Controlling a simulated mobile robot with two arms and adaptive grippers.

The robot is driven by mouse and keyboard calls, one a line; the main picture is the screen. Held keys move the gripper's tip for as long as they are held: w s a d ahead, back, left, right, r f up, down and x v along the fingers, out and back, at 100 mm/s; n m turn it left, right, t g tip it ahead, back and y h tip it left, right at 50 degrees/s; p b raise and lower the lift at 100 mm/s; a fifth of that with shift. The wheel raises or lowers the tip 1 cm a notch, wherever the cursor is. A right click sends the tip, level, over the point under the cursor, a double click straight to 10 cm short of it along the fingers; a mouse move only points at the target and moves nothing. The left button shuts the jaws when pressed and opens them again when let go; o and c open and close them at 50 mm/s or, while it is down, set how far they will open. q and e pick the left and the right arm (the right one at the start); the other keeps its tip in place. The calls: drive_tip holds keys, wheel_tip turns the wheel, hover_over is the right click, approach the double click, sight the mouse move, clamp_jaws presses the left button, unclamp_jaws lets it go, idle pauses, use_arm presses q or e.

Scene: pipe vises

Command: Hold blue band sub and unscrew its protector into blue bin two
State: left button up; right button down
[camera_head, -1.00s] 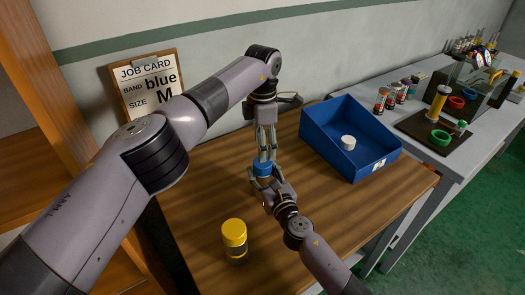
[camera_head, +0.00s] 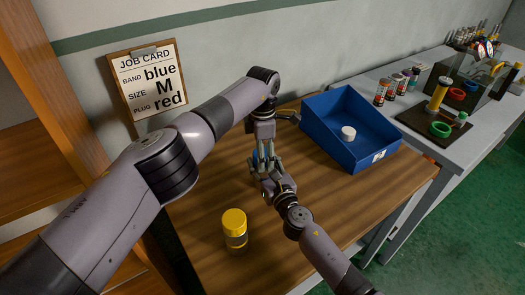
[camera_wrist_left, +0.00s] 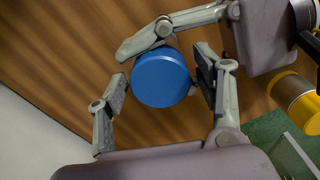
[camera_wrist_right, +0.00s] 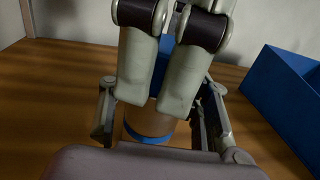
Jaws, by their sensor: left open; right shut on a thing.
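The blue band sub is upright above the wooden table, its tan body and blue band (camera_wrist_right: 148,136) showing in the right wrist view. My right gripper (camera_wrist_right: 165,125) is shut on its body from the side. The blue protector (camera_wrist_left: 162,78) tops it, seen end-on in the left wrist view. My left gripper (camera_wrist_left: 163,88) points down with its fingers open on either side of the protector, apparently clear of it. In the head view the left gripper (camera_head: 264,160) hides most of the sub. The blue bin (camera_head: 335,112) stands right of the grippers with a white round cap (camera_head: 348,133) inside.
A job card (camera_head: 148,82) on the wall reads blue, M, red. A grey bench (camera_head: 440,165) at right carries several small jars and a dark board (camera_head: 425,130). The table's front right is clear.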

use_arm(q)
drive_tip(key=shift+c, duration=0.4)
drive_tip(key=c, duration=1.1)
drive_tip(key=n, duration=0.3)
drive_tip(key=shift+c, duration=0.2)
drive_tip(key=o, duration=1.3)
drive_tip(key=shift+r, duration=0.1)
